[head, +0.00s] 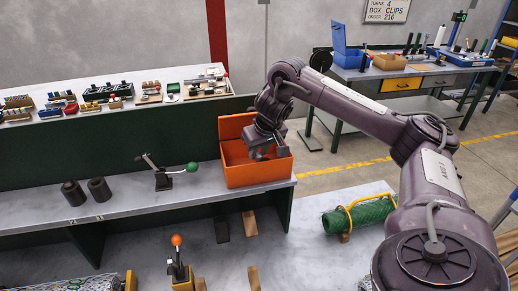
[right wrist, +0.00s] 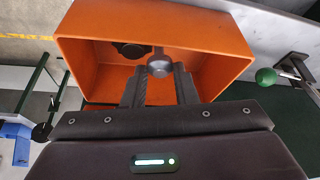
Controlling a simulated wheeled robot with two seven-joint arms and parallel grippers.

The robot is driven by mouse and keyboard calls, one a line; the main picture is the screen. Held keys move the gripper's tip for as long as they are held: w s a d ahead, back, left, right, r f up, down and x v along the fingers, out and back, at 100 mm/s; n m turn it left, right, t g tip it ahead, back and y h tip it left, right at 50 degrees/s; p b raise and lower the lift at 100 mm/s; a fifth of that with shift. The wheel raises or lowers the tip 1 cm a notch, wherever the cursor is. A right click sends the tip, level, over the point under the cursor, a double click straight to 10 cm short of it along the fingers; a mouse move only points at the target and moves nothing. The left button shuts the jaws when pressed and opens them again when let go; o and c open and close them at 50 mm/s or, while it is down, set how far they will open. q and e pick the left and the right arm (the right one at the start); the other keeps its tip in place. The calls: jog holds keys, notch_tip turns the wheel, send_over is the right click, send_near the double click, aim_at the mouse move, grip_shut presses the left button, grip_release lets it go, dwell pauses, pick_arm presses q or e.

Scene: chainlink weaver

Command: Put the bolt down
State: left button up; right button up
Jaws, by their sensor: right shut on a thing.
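My right gripper (head: 262,148) is at the open orange bin (head: 258,175), which stands at the right end of the grey bench shelf. In the right wrist view the gripper (right wrist: 160,78) points into the bin (right wrist: 228,62), its two fingers shut on the bolt (right wrist: 159,65). The bolt shows a rounded grey head at the fingertips, and a thin shank beyond it. A dark knobbed piece (right wrist: 132,49) is seen inside the bin beyond the fingers. I cannot tell whether the bolt touches the bin. My left gripper is not in view.
A green-knobbed lever clamp (head: 178,172) stands left of the bin. Two dark cylinders (head: 87,190) stand further left. A green mesh roll (head: 358,216) lies on the lower right surface. The shelf (head: 135,196) between cylinders and clamp is clear.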

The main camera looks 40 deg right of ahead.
jog(key=shift+f, duration=0.25)
jog(key=o, duration=1)
